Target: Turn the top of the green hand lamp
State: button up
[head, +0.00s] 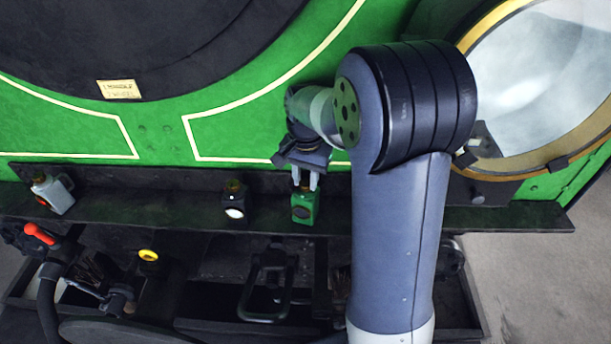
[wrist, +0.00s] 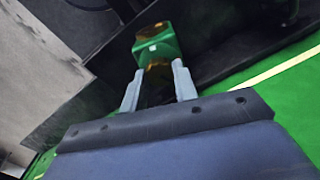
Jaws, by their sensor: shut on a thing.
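The green hand lamp (head: 304,207) stands on the dark ledge at the front of the green tram, below my gripper. Its top looks brassy, and the green body has a dark round face. My gripper (head: 305,181) points down with its two pale fingers at the lamp's top. In the wrist view the fingers (wrist: 158,84) reach either side of the brassy top, and the green lamp (wrist: 157,45) shows beyond them with a small white patch. The gripper is shut on the lamp's top. The exact contact is small and partly hidden.
A black lamp (head: 235,204) with a white lens stands left on the ledge (head: 150,205). A grey lamp (head: 52,194) stands at the far left. A large round headlamp (head: 545,80) is at upper right. Below are a red-handled coupling (head: 39,234) and a dark hook (head: 266,289).

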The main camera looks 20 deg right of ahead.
aim_at(305, 183)
jog(key=shift+m, duration=0.9)
jog(key=o, duration=1)
notch_tip(305, 183, up, 11)
jog(key=shift+b, duration=0.4)
